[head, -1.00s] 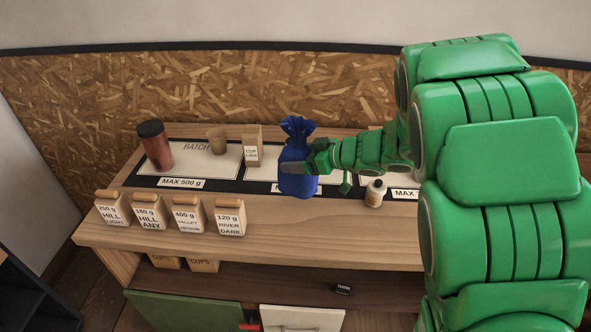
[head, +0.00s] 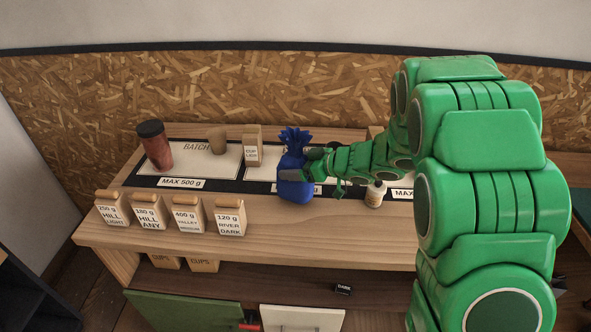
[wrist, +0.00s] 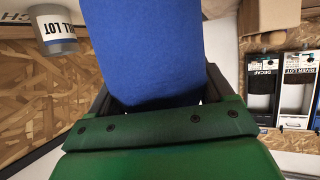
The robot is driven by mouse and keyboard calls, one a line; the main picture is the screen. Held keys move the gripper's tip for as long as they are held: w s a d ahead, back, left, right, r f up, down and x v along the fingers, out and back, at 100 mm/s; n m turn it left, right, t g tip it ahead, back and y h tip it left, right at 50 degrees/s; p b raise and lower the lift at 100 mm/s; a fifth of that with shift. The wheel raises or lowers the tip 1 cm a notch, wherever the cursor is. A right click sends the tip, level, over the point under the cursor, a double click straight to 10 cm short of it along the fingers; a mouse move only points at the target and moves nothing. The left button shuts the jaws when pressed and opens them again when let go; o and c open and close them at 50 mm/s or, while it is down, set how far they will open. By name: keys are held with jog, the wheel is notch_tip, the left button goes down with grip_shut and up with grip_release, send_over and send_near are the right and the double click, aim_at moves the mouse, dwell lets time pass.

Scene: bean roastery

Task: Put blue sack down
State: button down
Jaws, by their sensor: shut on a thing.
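The blue sack (head: 293,184) has a gathered, ruffled top and is upright over the front edge of the middle panel on the counter. My gripper (head: 307,166) reaches in from the right and is shut on the sack's body. In the wrist view the blue cloth of the sack (wrist: 148,45) fills the space between the fingers. The sack's base looks at or just above the counter; I cannot tell whether it touches. The middle panel's label is partly hidden behind the sack and gripper.
Several labelled bags, including "120 g River Dark" (head: 230,219), line the front left.

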jog(key=shift+f, duration=0.65)
jog(key=shift+f, duration=0.15)
grip_release()
jog(key=v, duration=1.2)
